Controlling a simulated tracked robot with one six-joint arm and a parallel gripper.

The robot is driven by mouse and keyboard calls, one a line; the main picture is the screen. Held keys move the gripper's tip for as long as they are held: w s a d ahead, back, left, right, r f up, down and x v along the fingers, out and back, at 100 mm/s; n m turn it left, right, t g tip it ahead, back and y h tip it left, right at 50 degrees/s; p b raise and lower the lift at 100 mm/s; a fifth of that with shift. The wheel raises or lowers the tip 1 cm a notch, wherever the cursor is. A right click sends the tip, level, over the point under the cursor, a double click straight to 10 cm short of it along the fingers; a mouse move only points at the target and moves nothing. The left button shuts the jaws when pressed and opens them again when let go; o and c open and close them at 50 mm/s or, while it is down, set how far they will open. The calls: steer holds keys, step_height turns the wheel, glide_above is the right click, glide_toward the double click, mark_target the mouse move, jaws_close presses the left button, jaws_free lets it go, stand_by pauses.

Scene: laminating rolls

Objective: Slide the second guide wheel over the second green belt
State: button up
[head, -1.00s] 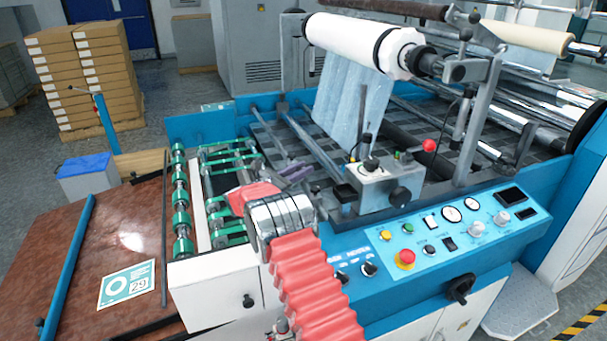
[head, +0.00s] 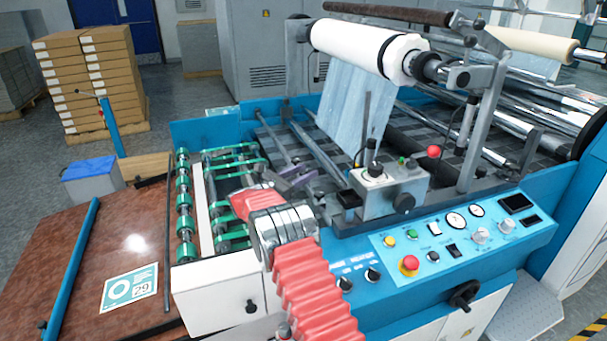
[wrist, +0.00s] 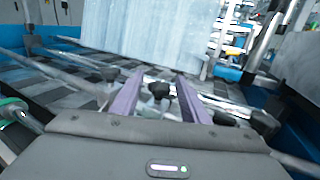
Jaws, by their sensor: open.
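Several green belts (head: 233,151) run side by side over rollers at the left end of the blue machine in the head view. My gripper (head: 298,177) is to the right of these belts, over the checkered bed. Its two purple fingers show in the wrist view (wrist: 160,80), apart and with no object clearly held. A small dark wheel or knob (wrist: 160,90) shows between the fingers, with others along the bar to the right. I cannot tell which is the second guide wheel. My red-sleeved arm and grey wrist hide part of the belts' near ends.
A control box (head: 390,191) with a black knob stands right of my gripper. A white film roll (head: 365,50) hangs above the bed, its clear film (head: 352,98) dropping behind the gripper. Metal rods (head: 320,150) cross the bed.

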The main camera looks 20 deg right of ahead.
steer(key=v, duration=1.3)
steer(key=shift+a, duration=0.4)
steer(key=shift+s+f, duration=0.1)
steer(key=shift+s, duration=0.05)
steer(key=s+d+r+m+g+y, duration=0.2)
steer(key=s+d+r+m+y, duration=0.25)
steer(key=s, duration=0.65)
steer(key=s+d+r+m+g+y, duration=0.1)
steer(key=s+r+m+g+y, duration=0.15)
steer(key=s+r+m, duration=0.65)
steer(key=s+a+f+m+t+y, duration=0.1)
steer(key=s+a+m+y, duration=0.2)
steer(key=s, duration=0.7)
steer(key=s+a+f+m+t+y, duration=0.1)
steer(key=s+a+m+y, duration=0.2)
steer(key=s, duration=0.6)
steer(key=s+a+f+m+t+y, duration=0.1)
steer(key=s+a+m+y, duration=0.2)
steer(key=s, duration=0.7)
steer(key=shift+s+a+y, duration=0.3)
steer(key=shift+a, duration=0.55)
